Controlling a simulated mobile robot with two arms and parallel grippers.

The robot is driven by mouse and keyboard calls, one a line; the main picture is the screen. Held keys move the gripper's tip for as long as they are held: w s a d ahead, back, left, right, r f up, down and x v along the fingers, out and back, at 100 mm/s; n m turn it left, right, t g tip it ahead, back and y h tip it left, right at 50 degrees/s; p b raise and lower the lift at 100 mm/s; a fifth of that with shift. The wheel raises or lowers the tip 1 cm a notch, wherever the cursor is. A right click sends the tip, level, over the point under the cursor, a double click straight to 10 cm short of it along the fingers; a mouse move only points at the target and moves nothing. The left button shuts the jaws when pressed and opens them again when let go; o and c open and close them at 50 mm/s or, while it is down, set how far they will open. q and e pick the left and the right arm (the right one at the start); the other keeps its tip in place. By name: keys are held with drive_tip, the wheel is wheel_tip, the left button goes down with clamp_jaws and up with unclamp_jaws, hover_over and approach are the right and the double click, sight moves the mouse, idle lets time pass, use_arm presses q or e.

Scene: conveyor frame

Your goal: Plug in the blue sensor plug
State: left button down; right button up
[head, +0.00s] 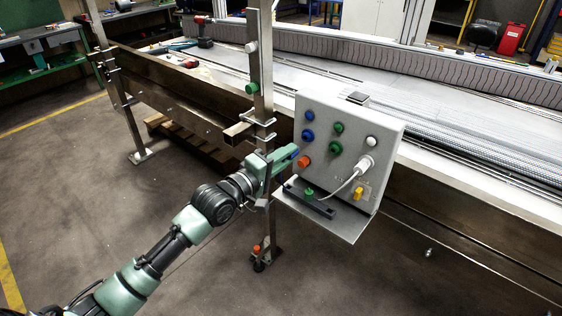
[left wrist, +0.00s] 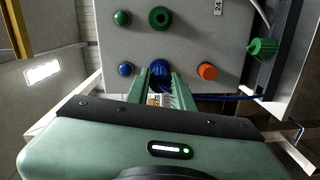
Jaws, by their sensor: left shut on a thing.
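My left gripper (head: 294,152) is close to the front of the grey panel (head: 388,120). In the left wrist view its two green fingers (left wrist: 161,85) are shut on the blue sensor plug (left wrist: 160,72), and a blue cable (left wrist: 230,97) runs off to the right. The plug lies in the same row as a small blue button (left wrist: 124,69) and an orange one (left wrist: 207,71). A socket behind the plug is hidden, and I cannot tell whether the plug is seated or just in front of the panel. My right gripper is not in view.
A green plug (head: 309,192) stands at the panel's lower shelf (head: 340,222). A white plug (head: 366,163) with a cable and a yellow part (head: 358,194) are on the panel. A metal post (head: 262,90) stands left of the panel. The conveyor (head: 360,75) lies behind.

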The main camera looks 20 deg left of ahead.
use_arm(q)
drive_tip(key=shift+a+f+t, duration=0.2)
drive_tip(key=shift+a+t, duration=0.1)
drive_tip(key=shift+a, duration=0.45)
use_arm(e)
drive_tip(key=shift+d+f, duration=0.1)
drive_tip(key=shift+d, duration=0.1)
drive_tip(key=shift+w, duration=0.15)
use_arm(q)
drive_tip(key=x, duration=0.4)
drive_tip(key=shift+w+d, duration=0.1)
drive_tip(key=shift+w, duration=0.1)
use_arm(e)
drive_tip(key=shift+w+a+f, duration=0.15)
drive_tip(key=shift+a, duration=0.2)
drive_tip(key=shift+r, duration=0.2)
